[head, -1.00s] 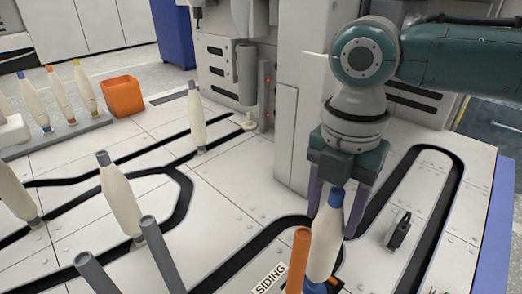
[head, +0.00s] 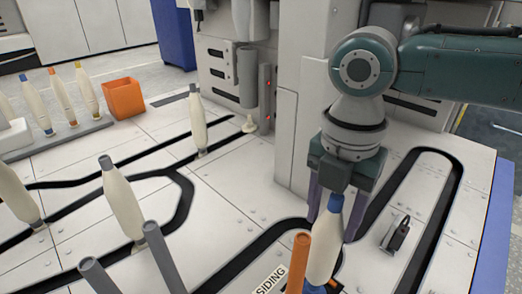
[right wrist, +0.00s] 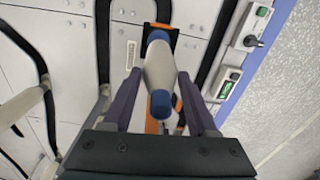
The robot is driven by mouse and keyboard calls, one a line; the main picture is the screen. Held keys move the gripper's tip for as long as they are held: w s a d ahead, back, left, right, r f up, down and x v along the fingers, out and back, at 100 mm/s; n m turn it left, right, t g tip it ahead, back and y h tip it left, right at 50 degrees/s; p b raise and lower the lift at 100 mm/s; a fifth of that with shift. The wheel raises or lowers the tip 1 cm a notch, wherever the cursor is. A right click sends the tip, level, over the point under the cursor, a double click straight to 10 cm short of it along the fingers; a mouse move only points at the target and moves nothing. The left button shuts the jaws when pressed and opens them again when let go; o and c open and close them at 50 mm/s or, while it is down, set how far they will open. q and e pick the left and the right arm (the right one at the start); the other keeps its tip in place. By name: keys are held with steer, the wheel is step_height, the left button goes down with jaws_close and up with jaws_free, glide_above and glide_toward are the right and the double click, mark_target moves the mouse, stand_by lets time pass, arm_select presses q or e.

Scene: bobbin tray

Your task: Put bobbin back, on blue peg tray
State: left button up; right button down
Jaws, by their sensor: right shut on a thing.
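In the right wrist view the bobbin (right wrist: 158,70) lies between the two fingers of my right gripper (right wrist: 159,78). An orange part shows behind it there. At the far left a grey rack (head: 78,138) holds several bobbins with blue, orange and yellow tips. I cannot make out which tray is the blue peg tray. My left gripper is out of view.
An orange peg (head: 299,262) stands close left of the held bobbin. Two grey pegs (head: 160,255) and several grey-tipped bobbins (head: 123,200) stand further left. An orange bin (head: 124,98) stands at the back left. A small dark device (head: 397,235) lies to the right.

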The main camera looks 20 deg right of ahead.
steer(key=shift+f+b, duration=0.4)
steer(key=shift+f, duration=0.25)
steer(key=shift+c, duration=2.3)
jaws_free()
steer(key=shift+r, duration=0.15)
steer(key=shift+r+p, duration=0.95)
steer(key=shift+p, duration=0.25)
step_height(320, 180, up, 9)
steer(key=p, duration=1)
steer(key=shift+w, duration=0.1)
